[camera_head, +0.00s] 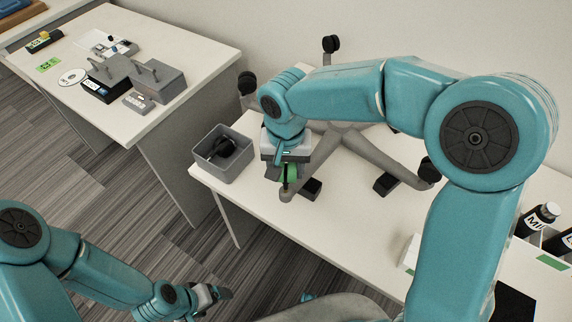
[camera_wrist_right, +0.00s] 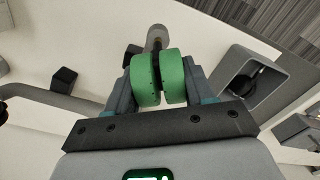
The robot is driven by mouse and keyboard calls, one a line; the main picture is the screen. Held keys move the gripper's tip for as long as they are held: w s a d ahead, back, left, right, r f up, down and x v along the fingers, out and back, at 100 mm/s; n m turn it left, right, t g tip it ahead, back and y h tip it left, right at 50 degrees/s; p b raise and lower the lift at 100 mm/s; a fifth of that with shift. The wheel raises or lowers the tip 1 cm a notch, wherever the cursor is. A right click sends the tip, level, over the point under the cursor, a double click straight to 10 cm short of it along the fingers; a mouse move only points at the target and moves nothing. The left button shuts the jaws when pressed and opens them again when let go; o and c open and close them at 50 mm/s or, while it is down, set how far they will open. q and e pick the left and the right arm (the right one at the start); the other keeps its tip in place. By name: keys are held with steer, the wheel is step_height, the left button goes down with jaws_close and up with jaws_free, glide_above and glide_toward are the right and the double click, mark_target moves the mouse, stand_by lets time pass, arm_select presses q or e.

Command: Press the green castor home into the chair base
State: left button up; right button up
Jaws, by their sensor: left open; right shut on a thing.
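The grey chair base (camera_head: 372,150) lies on the white table with its legs spread, several of them carrying black castors. My right gripper (camera_head: 290,170) is shut on the green castor (camera_head: 291,174), over the end of the leg nearest the front edge. In the right wrist view the green castor (camera_wrist_right: 146,80) sits between the fingers (camera_wrist_right: 158,88), with the grey leg end (camera_wrist_right: 157,36) just beyond it. The castor hides the joint, so I cannot tell how deep its stem sits. My left gripper (camera_head: 212,297) is open and empty, low over the floor, away from the table.
A grey bin (camera_head: 222,154) with a black castor inside stands left of my right gripper. Black blocks (camera_head: 311,188) stand near the legs. Dark bottles (camera_head: 537,219) stand at the far right. A second table (camera_head: 150,50) with boxes and a disc is at the upper left.

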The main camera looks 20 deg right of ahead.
mark_target(286, 170)
steer(key=shift+f+b, duration=0.7)
steer(key=shift+f, duration=0.2)
steer(key=o, duration=1.1)
step_height(286, 170, up, 16)
steer(key=shift+s+r+p, duration=0.1)
steer(key=shift+r+p, duration=0.1)
steer(key=shift+p, duration=0.35)
